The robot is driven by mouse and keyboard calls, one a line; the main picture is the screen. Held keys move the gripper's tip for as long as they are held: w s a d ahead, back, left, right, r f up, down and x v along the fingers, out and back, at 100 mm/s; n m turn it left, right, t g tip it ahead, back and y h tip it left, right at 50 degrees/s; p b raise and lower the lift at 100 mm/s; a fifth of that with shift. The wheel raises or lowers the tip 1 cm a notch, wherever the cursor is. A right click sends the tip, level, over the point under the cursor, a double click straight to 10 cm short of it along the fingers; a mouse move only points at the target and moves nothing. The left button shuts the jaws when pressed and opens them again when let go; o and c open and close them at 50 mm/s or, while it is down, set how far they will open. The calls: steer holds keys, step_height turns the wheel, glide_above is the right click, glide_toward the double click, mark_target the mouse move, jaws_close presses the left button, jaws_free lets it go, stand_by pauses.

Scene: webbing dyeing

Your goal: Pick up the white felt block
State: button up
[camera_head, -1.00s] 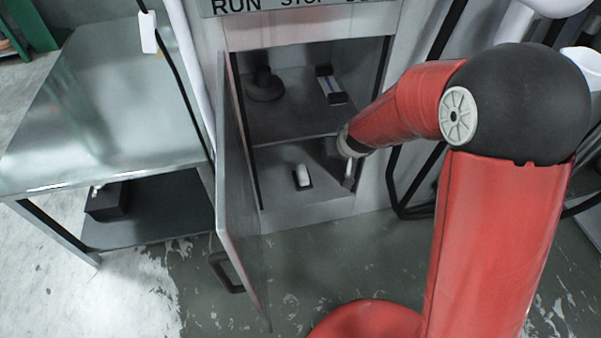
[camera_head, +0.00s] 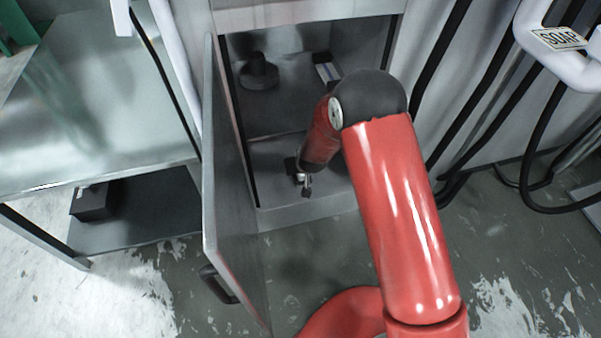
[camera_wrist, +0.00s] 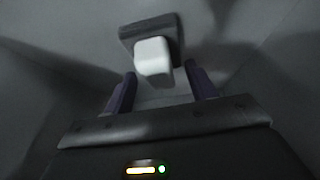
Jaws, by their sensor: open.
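The white felt block (camera_wrist: 153,61) shows in the wrist view, standing out from a dark rectangular base (camera_wrist: 150,27). My gripper (camera_wrist: 160,78) is open, its two purple fingers on either side of the block's near end; I cannot tell whether they touch it. In the head view my gripper (camera_head: 305,184) is low in the cabinet's bottom compartment. There my arm largely hides the block, and the dark base (camera_head: 290,166) shows only in part beside the gripper.
The cabinet door (camera_head: 228,190) stands open to the left of my arm. A metal table (camera_head: 95,130) stands at left.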

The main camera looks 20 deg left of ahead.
steer(key=shift+w+a+f, duration=0.1)
steer(key=shift+w+f, duration=0.15)
steer(key=shift+f, duration=0.1)
steer(key=shift+c, duration=0.2)
steer(key=c, duration=1)
steer(key=shift+r, duration=0.1)
steer(key=shift+c, duration=0.2)
